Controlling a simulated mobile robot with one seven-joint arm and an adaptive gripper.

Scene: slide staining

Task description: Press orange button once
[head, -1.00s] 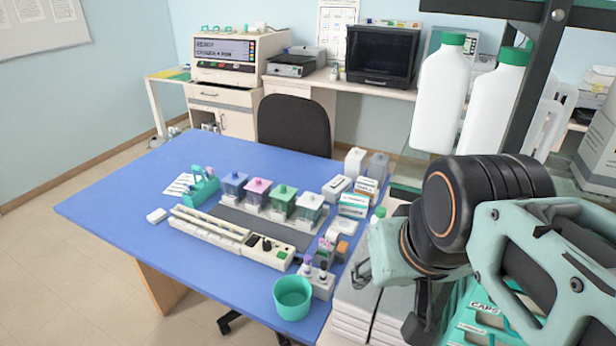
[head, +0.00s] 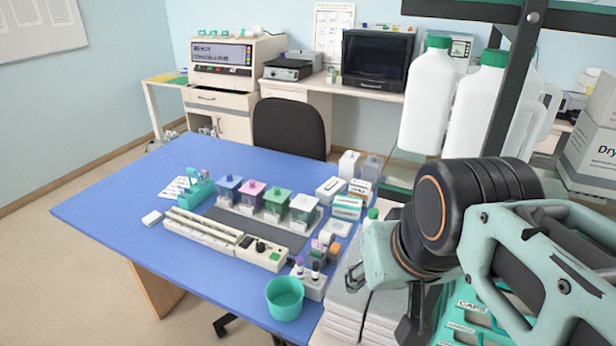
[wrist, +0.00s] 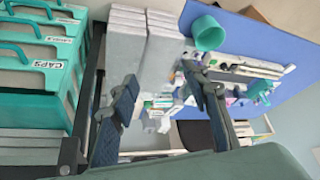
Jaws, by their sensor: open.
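No button can be clearly made out as orange. A cream machine (head: 236,62) with a lit display stands on the back counter at the left. A row of small coloured buttons (head: 222,71) runs along its lower front, too small to tell their colours apart. A cream strip device (head: 226,238) lies on the blue table, with black knobs and a green button (head: 273,256) at its right end. My gripper (wrist: 160,75) is open and empty in the wrist view, its two fingers apart. In the head view my arm fills the lower right and the fingers are mostly hidden.
The blue table (head: 120,210) carries several lidded jars, boxes and a teal cup (head: 285,298). A black chair (head: 289,128) stands behind it. White bottles (head: 428,100) stand on a dark-framed rack at the right. Floor is clear at the left.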

